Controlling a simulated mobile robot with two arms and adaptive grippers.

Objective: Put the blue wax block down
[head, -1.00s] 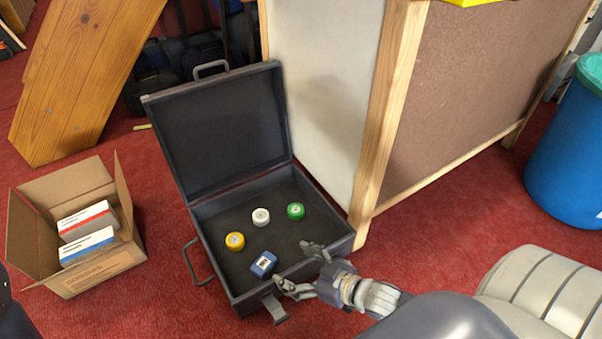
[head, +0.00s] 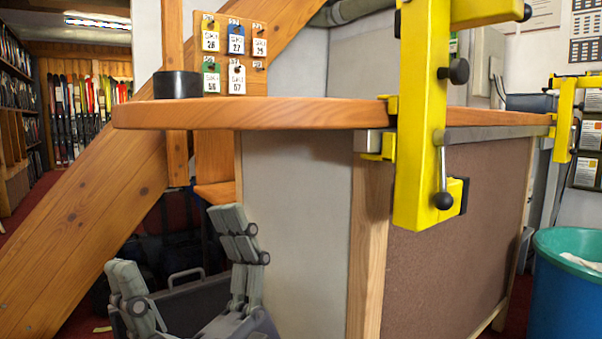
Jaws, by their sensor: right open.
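My right gripper (head: 178,243) is in the lower left of the head view. Its two fingers are spread wide apart with nothing between them. Behind and between the fingers is the dark open case (head: 196,302), of which only the upper lid and handle show. The inside of the case is below the picture. The blue wax block is not in view now. My left gripper is not in view.
The wooden bench top (head: 255,114) stands above and behind the gripper, with a yellow clamp (head: 422,130) on its edge. A black cylinder (head: 177,85) sits on its left end. A blue bin (head: 568,295) stands at right.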

